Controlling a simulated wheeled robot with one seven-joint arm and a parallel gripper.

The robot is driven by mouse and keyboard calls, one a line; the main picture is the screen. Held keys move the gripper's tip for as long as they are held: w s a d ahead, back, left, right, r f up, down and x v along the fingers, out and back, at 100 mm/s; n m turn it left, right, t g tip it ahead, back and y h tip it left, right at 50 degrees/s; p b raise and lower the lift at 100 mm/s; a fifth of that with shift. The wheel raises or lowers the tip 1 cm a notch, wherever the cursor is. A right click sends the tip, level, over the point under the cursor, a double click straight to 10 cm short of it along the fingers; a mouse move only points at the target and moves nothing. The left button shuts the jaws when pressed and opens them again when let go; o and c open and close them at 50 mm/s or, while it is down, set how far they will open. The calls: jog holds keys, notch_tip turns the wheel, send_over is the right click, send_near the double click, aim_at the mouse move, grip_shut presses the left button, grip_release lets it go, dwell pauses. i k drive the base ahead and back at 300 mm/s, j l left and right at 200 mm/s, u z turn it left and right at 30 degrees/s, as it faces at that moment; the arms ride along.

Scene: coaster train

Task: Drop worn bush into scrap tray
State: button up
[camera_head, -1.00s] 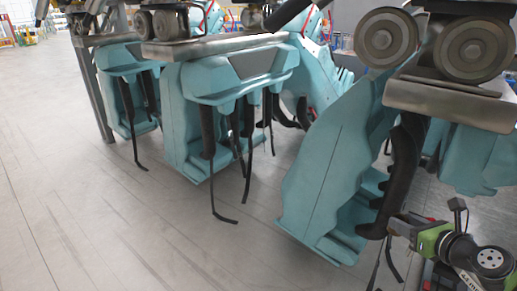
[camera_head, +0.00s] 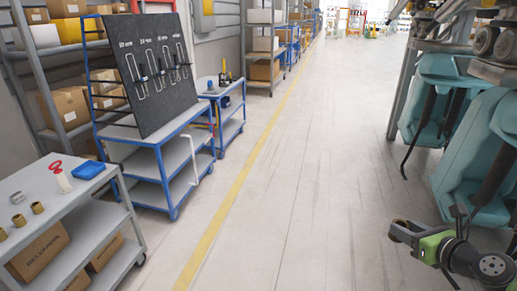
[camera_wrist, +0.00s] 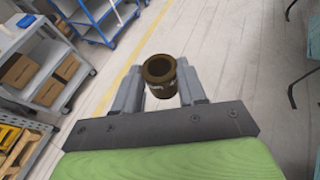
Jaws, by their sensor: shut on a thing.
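My gripper (camera_wrist: 158,92) is shut on a dark brown, hollow, cylindrical bush (camera_wrist: 163,83). In the wrist view the bush sits between the two grey fingers with its open end showing, held in the air above the floor. In the head view my gripper (camera_head: 402,233) is at the lower right, far from the carts. A small blue tray (camera_head: 88,170) lies on top of the grey cart at the left; I cannot tell from its look whether it is the scrap tray.
The teal coaster train (camera_head: 470,150) is at the right. The floor between is clear.

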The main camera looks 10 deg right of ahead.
aim_at(93, 170)
jog(key=u, duration=1.25)
jog(key=i+u, duration=0.15)
jog(key=i, duration=0.4)
jog(key=i+l+u, duration=0.15)
jog(key=i, duration=0.4)
jog(key=i+l+u, duration=0.2)
jog(key=i, duration=0.35)
jog(key=i+l+u, duration=0.15)
jog(key=i, duration=0.4)
jog(key=i+l+u, duration=0.15)
jog(key=i, duration=0.35)
jog(key=i+l+u, duration=0.15)
jog(key=i+l, duration=0.3)
